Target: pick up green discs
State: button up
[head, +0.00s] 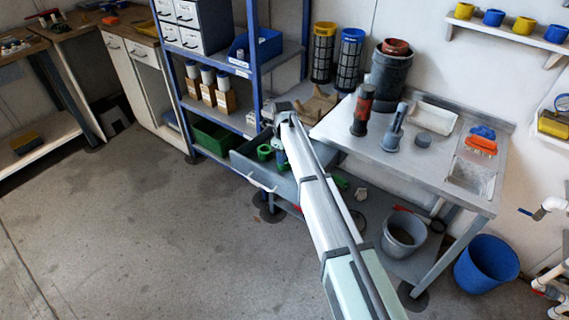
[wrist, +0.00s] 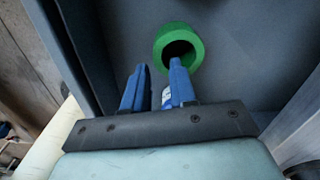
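A green ring-shaped disc (wrist: 178,45) with a dark hole lies on the grey floor of an open drawer (wrist: 236,62) in the wrist view. My gripper (wrist: 158,64) has two blue fingers, spread apart with nothing held between them. The right fingertip overlaps the disc's lower edge in the picture; I cannot tell whether they touch. In the head view, the drawer (head: 240,166) sits under the bench's left end, and a green disc (head: 264,152) shows in it. More green shows beside my gripper (head: 281,158), partly hidden by my arm.
The drawer walls stand close around my gripper. A small white-and-blue thing (wrist: 167,97) shows between the fingers, partly hidden. A blue-framed shelf (head: 254,60) stands left of the grey bench (head: 385,158). A grey bucket (head: 404,232) stands under the bench. The floor at left is clear.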

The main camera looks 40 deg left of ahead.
jog(key=f, duration=0.4)
jog(key=shift+a+f, duration=0.25)
jog(key=shift+a, duration=0.1)
grip_shut()
